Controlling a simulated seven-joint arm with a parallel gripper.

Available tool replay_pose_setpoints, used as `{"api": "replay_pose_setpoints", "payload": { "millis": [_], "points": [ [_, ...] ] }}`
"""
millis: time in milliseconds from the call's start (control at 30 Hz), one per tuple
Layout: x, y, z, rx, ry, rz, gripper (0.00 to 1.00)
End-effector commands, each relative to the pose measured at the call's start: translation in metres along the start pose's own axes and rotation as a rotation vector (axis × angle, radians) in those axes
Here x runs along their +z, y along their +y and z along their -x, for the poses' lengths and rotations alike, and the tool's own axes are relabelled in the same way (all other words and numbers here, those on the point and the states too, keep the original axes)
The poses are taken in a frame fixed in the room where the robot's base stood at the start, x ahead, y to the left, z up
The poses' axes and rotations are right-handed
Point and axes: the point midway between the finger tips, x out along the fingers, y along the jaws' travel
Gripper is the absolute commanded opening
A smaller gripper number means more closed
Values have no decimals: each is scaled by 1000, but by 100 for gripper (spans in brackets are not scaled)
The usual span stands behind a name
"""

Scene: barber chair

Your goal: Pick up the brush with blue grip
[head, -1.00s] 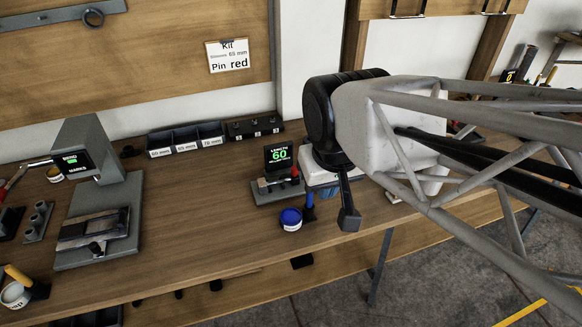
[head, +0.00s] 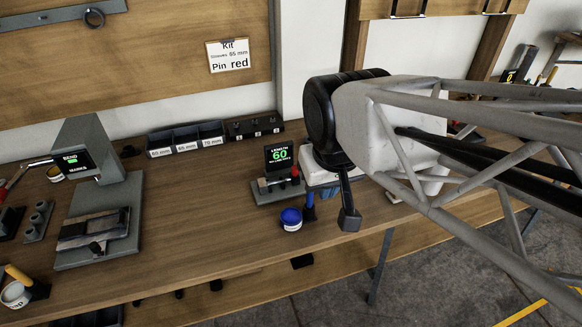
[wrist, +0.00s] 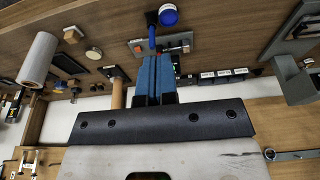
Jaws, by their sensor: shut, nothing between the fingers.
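The brush with the blue grip (head: 310,203) stands in a small dark holder beside the blue-topped jar (head: 291,217), near the front edge of the bench. In the wrist view the blue grip (wrist: 152,38) shows just beyond my fingertips, with the jar (wrist: 168,15) next to its holder. My gripper (wrist: 156,60) has blue-faced fingers, shut together and empty, pointing toward the brush. They look in line with the grip, but I cannot tell the gap.
A grey stand with a "60" display (head: 279,160) is just behind the brush. Labelled bins (head: 186,140) stand at the back, a grey press (head: 95,190) at left. The bench between press and jar is clear.

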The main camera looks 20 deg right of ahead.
Motion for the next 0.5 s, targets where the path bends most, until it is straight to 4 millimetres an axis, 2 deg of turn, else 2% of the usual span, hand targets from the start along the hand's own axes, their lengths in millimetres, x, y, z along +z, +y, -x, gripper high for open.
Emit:
{"api": "replay_pose_setpoints", "payload": {
  "millis": [167, 200, 500],
  "points": [
    [0, 0, 0, 0, 0, 0, 0],
    [0, 0, 0, 0, 0, 0, 3],
    [0, 0, 0, 0, 0, 0, 49]
  ]
}}
